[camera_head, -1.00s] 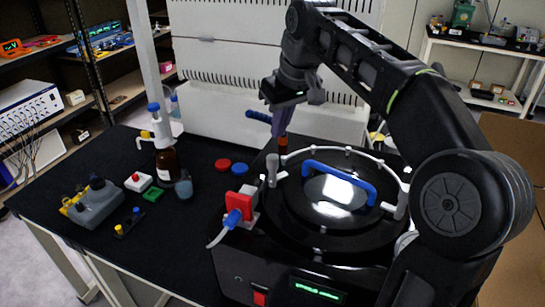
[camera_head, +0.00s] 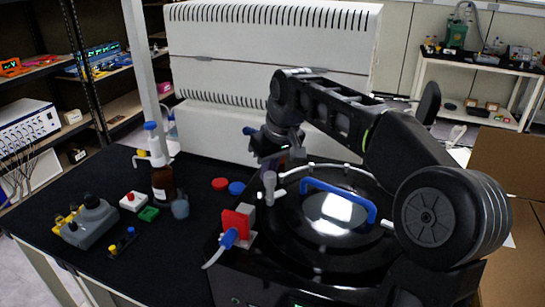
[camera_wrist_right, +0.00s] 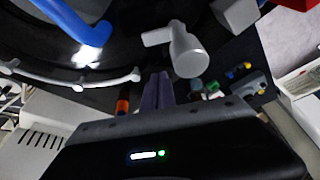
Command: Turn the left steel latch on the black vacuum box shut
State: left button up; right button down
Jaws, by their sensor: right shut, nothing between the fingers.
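The black vacuum box (camera_head: 232,268) stands at the front right of the bench, its round lid carrying a blue handle (camera_head: 338,187). The left steel latch (camera_head: 268,187) is at the lid's left rim, with a short arm pointing right toward the lid. The latch is also large in the right wrist view (camera_wrist_right: 187,55), a grey cylinder with a side arm. My right gripper (camera_head: 272,163) is just behind the latch, pointing down; its purple fingers (camera_wrist_right: 158,88) are shut and empty. They look close to the latch; I cannot tell whether they touch. My left gripper is out of view.
A red-and-blue valve (camera_head: 235,226) sits on the box's left side near the latch. A grey tube ring (camera_head: 325,167) runs along the lid's back. A brown bottle (camera_head: 163,185) and small coloured parts are on the left bench. A white machine stands behind.

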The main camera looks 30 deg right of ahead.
jog(key=s, duration=0.3)
jog(key=shift+s+r, duration=0.15)
jog(key=shift+s, duration=0.35)
jog(key=shift+s+d, duration=0.15)
jog(key=shift+s, duration=0.1)
jog(key=shift+w, duration=0.1)
